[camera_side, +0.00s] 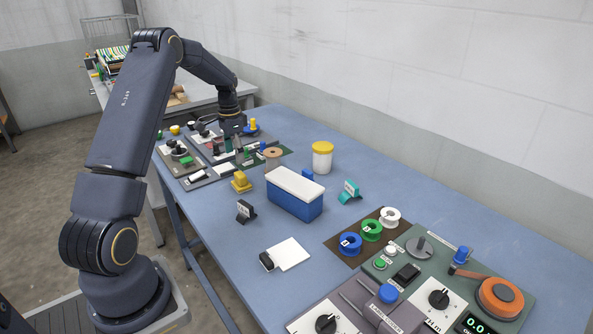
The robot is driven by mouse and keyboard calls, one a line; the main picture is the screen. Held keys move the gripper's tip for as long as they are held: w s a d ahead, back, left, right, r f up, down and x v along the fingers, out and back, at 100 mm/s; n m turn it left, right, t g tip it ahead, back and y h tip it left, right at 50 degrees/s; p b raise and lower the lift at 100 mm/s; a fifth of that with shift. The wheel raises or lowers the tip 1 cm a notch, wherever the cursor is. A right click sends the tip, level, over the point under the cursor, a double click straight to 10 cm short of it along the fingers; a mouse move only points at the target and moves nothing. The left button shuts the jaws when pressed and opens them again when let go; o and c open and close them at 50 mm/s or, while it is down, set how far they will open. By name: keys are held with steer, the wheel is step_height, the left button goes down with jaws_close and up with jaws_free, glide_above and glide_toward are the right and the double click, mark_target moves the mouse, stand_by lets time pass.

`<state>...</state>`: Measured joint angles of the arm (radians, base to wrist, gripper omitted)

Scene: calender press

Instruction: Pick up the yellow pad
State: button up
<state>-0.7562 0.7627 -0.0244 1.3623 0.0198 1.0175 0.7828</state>
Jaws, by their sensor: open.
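A small yellow block-like piece (241,182), which looks like the yellow pad, sits on the blue table left of the blue box with a white lid. My gripper (240,150) is open, pointing down over the panels at the far end of the table, behind and apart from the yellow piece. Its fingertips are small and dark, and I cannot tell whether anything lies between them. Other small yellow pieces (253,125) (175,129) show near the far panels.
The blue box (295,201) stands mid-table, with a yellow-lidded white jar (322,157) behind it. Spools (371,230) and a control panel (410,270) fill the near right. Small stands (245,211) (349,192) flank the box. The table's left edge is mostly clear.

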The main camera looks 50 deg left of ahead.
mark_target(240, 174)
step_height(240, 174, down, 3)
steer(key=f, duration=0.3)
steer(key=w+f, duration=0.1)
steer(key=f, duration=0.1)
steer(key=shift+d+f, duration=0.1)
steer(key=shift+d, duration=0.15)
steer(key=c, duration=1.2)
steer(key=shift+c, duration=0.2)
steer(key=shift+r, duration=0.2)
